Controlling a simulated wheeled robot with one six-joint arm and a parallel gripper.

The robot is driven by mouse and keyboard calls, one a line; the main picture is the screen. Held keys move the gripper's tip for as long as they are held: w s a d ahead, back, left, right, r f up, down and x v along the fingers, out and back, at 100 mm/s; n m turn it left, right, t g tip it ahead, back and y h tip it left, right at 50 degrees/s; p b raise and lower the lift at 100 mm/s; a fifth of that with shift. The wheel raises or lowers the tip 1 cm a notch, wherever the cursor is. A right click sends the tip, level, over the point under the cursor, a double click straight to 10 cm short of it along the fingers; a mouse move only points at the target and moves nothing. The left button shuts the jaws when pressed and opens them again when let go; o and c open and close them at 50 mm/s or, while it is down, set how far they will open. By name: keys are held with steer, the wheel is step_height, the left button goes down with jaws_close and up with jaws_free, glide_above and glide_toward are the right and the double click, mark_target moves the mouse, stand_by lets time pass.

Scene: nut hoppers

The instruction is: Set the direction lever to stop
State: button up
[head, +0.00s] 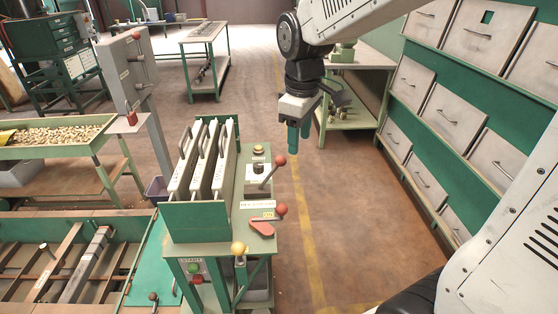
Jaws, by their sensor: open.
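A green machine stand (220,262) stands near the middle. On its right side, a lever with a red ball (280,160) leans up and right from a grey plate. Closer to me, a second lever with a red ball (282,209) lies beside a small label and a red wedge-shaped part. A lever with a yellow ball (238,248) is at the front edge. The labels are too small to read, so I cannot tell which is the direction lever. My gripper (299,140) is open and empty, its teal fingers pointing down above and right of the upper red ball, apart from it.
Tall grey plates with handles (205,165) stand upright on the stand. A grey post (128,75) with red-knobbed levers and a tray of nuts (55,135) are at left. Grey hopper doors (455,112) line the right wall. The floor right of the stand is clear.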

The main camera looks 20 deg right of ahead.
mark_target(280, 156)
steer(key=w+f+n, duration=0.1)
steer(key=w, duration=0.1)
steer(key=w+a+f+n, duration=0.1)
steer(key=w+f, duration=0.1)
steer(key=w, duration=0.1)
steer(key=w+f+n, duration=0.1)
steer(key=w, duration=0.1)
steer(key=shift+w+a+f, duration=0.15)
steer(key=shift+w+f, duration=0.2)
steer(key=shift+w, duration=0.05)
steer(key=shift+w+f, duration=0.1)
steer(key=shift+f, duration=0.2)
steer(key=f, duration=0.7)
steer(key=shift+w+f, duration=0.1)
steer(key=shift+w, duration=0.1)
jaws_close()
